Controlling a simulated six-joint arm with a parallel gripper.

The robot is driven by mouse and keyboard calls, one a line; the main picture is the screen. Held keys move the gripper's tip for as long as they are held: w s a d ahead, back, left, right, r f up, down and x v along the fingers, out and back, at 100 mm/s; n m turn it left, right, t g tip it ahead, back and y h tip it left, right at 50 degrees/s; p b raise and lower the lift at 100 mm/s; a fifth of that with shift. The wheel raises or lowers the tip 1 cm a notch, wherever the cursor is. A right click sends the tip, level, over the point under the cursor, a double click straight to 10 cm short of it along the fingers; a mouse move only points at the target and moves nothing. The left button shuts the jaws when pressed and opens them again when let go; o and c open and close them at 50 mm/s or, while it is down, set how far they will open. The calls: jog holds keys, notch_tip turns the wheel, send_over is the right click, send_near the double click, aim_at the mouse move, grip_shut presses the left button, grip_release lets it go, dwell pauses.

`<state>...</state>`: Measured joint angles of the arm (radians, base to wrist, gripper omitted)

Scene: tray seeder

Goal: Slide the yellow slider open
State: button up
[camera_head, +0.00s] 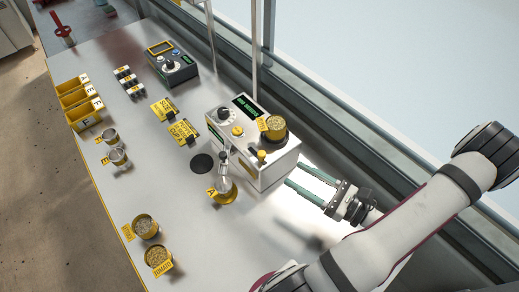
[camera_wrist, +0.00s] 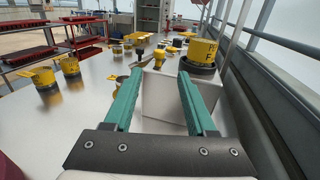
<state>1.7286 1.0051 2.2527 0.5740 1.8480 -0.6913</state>
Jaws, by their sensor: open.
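A white seeder machine (camera_head: 272,172) stands on the table with a dark display, a black knob and a yellow button on top. A small yellow knob (camera_head: 261,155), which looks like the slider, sits on its near top edge. It shows in the wrist view as a yellow piece (camera_wrist: 160,54) ahead, between the fingers. My gripper (camera_head: 294,174) has two green fingers, open and empty, just right of the machine's side. In the wrist view my gripper (camera_wrist: 159,74) points at the machine's white side. Whether the fingers touch the machine, I cannot tell.
A yellow labelled seed cup (camera_head: 272,126) sits on the machine's right part. A cup marked A (camera_head: 224,191) stands close by the machine, and two seed cups (camera_head: 146,227) stand at the front. A control box (camera_head: 173,65) is further back. A window ledge runs along the right.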

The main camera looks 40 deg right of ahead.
aim_at(265, 157)
jog(key=x, duration=1.1)
jog(key=shift+w+a, duration=0.1)
jog(key=shift+w, duration=0.05)
grip_shut()
dwell(0.8)
